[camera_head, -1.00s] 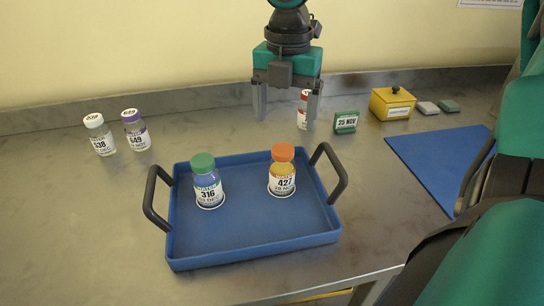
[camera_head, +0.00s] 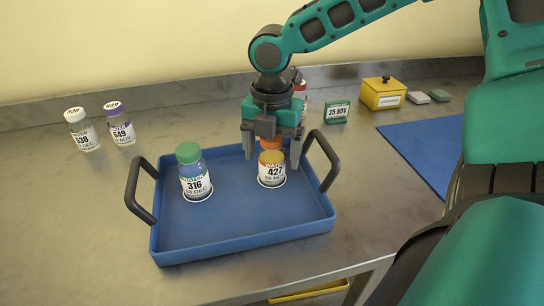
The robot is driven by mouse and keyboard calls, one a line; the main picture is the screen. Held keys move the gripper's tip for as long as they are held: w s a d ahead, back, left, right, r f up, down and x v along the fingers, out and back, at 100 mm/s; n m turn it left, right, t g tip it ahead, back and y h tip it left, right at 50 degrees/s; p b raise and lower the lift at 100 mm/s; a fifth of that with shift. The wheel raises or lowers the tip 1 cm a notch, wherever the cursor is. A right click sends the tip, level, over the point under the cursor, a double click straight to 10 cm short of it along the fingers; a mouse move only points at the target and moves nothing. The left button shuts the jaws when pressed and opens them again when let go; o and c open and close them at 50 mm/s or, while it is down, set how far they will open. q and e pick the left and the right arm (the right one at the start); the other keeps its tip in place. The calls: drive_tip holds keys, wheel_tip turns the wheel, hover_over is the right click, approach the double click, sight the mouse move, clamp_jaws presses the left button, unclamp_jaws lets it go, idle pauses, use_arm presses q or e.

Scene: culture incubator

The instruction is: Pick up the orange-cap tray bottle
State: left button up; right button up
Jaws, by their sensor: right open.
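The orange-cap bottle (camera_head: 271,170), labelled 427, stands upright in the right part of the blue tray (camera_head: 235,236). My right gripper (camera_head: 272,160) is open and points down over it. Its two fingers are to the left and right of the orange cap, and I cannot tell whether they touch it. The upper part of the cap is hidden by the gripper. A green-cap bottle (camera_head: 194,174), labelled 316, stands upright in the left part of the tray. My left gripper is not in view.
A white-cap bottle (camera_head: 82,130) and a purple-cap bottle (camera_head: 119,125) stand at the back left. A red-marked bottle (camera_head: 300,90) is partly hidden behind my gripper. A green date block (camera_head: 337,111), a yellow box (camera_head: 383,94) and a blue mat (camera_head: 424,154) lie to the right. Black tray handles (camera_head: 328,158) rise beside the bottles.

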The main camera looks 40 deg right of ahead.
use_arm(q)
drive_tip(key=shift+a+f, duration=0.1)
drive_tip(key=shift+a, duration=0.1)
use_arm(e)
drive_tip(key=c, duration=1.2)
drive_tip(key=shift+r, duration=0.1)
use_arm(q)
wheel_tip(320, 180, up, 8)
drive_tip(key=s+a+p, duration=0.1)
drive_tip(key=p, duration=1)
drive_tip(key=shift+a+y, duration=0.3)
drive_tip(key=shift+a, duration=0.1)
use_arm(e)
wheel_tip(320, 180, up, 26)
wheel_tip(320, 180, up, 7)
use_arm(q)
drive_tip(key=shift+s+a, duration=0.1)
use_arm(e)
wheel_tip(320, 180, down, 7)
